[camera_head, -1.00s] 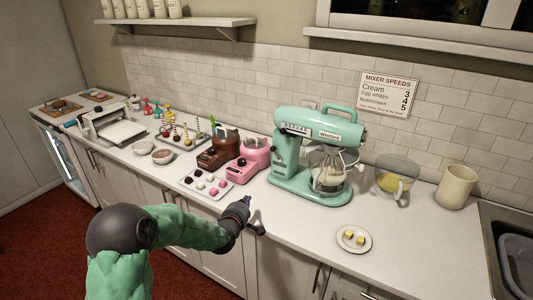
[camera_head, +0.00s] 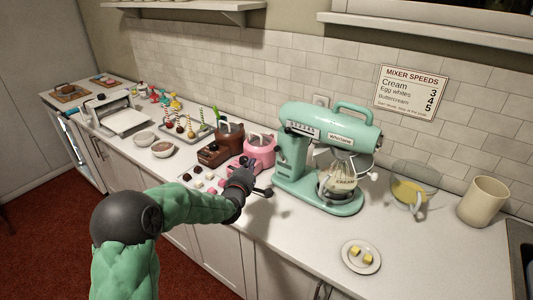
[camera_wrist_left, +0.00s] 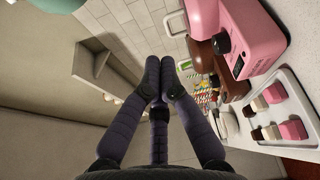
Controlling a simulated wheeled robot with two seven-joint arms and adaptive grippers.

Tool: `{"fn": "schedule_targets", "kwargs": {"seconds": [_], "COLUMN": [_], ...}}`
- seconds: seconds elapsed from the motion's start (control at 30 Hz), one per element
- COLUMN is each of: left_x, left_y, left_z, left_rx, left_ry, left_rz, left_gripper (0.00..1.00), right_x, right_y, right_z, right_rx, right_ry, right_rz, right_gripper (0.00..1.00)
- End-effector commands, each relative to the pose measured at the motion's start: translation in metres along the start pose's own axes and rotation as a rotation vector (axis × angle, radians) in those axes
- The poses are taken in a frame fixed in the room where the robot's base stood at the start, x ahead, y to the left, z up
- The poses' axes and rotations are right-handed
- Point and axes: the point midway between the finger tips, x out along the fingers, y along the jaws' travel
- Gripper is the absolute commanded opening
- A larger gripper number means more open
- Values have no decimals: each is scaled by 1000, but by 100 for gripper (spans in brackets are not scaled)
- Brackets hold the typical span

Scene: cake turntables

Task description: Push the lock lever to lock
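The mint-green stand mixer (camera_head: 318,194) stands on the counter, with its head over a bowl (camera_head: 340,184) and a whisk. A small dark part (camera_head: 281,156) shows on the left side of its column; I cannot tell if this is the lock lever or how it is set. My left gripper (camera_head: 258,180) is over the counter, left of the mixer base and in front of the pink machine, apart from the mixer. In the left wrist view its fingers (camera_wrist_left: 162,68) come together with nothing seen between them. My right gripper is not in view.
The pink machine (camera_head: 260,152) and a brown one (camera_head: 228,140) stand left of the mixer. A tray of sweets (camera_wrist_left: 288,105) lies close by. A plate (camera_head: 361,257) with yellow cubes, a glass bowl (camera_head: 407,194) and a cream canister (camera_head: 482,201) are to the right.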

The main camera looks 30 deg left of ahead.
Motion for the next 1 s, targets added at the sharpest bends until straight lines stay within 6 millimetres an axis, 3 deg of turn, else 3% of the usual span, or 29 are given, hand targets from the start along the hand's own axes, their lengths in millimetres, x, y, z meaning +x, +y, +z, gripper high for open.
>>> {"fn": "schedule_targets", "kwargs": {"seconds": [0.17, 0.77, 1.0], "left_x": [12, 101, 90], "left_y": [-1, -2, 0], "left_z": [0, 0, 30], "left_rx": [0, 0, -1], "left_ry": [0, -1, -3], "left_rz": [1, 0, 0], "left_gripper": [0, 0, 0], "right_x": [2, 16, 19], "right_y": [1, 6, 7], "right_z": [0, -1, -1], "right_rx": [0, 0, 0], "right_ry": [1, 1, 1], "right_rz": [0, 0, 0], "right_gripper": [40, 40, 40]}}
